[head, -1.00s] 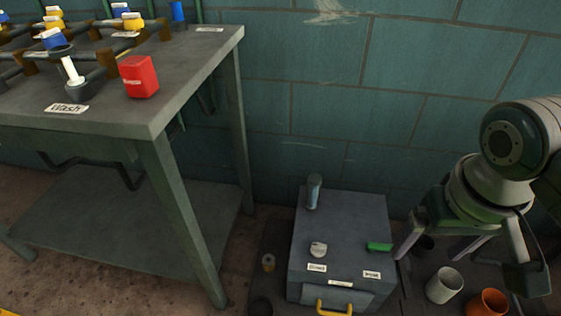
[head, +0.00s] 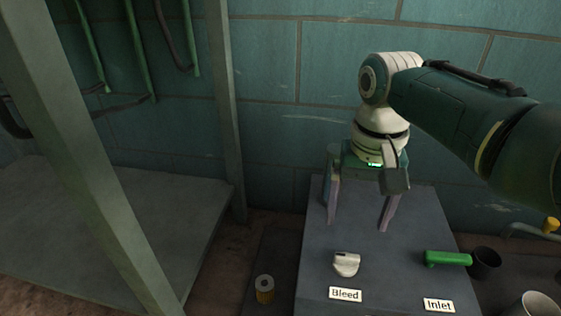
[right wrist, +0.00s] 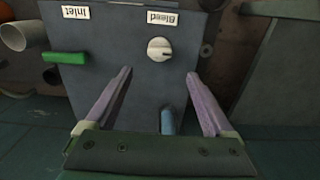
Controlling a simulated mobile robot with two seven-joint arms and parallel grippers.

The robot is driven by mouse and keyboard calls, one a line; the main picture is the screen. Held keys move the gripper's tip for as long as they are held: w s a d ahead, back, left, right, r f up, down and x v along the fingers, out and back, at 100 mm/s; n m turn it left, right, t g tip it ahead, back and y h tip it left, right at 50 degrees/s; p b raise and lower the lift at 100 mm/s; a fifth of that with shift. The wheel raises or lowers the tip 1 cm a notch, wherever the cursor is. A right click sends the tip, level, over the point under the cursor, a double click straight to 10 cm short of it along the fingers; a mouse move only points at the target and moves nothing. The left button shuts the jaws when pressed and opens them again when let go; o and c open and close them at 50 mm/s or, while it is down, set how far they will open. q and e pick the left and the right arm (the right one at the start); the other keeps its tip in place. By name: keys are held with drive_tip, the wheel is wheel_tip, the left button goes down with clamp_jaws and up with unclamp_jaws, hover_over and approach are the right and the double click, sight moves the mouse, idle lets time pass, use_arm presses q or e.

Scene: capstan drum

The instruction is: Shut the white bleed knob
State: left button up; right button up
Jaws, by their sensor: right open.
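The white bleed knob (head: 346,264) sits on top of the grey box (head: 402,262), just behind a label reading "Bleed" (head: 345,294). In the right wrist view the knob (right wrist: 159,49) is ahead of the fingertips, roughly between their lines, with a dark mark on its face. My right gripper (head: 358,222) is open and empty above the back part of the box, behind the knob and apart from it. It also shows in the right wrist view (right wrist: 160,75). My left gripper is not in view.
A green handle (head: 447,259) by the "Inlet" label (head: 439,305) is right of the knob. A blue upright cylinder (right wrist: 167,121) stands near my right fingers. Cups stand right of the box.

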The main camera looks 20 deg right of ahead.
sight(348, 255)
drive_tip(key=f+b, duration=0.8)
drive_tip(key=f, duration=0.1)
drive_tip(key=shift+s+f, duration=0.2)
drive_tip(key=shift+f, duration=0.1)
drive_tip(key=shift+r, duration=0.1)
drive_tip(key=shift+c, duration=0.7)
drive_tip(key=c, duration=1.2)
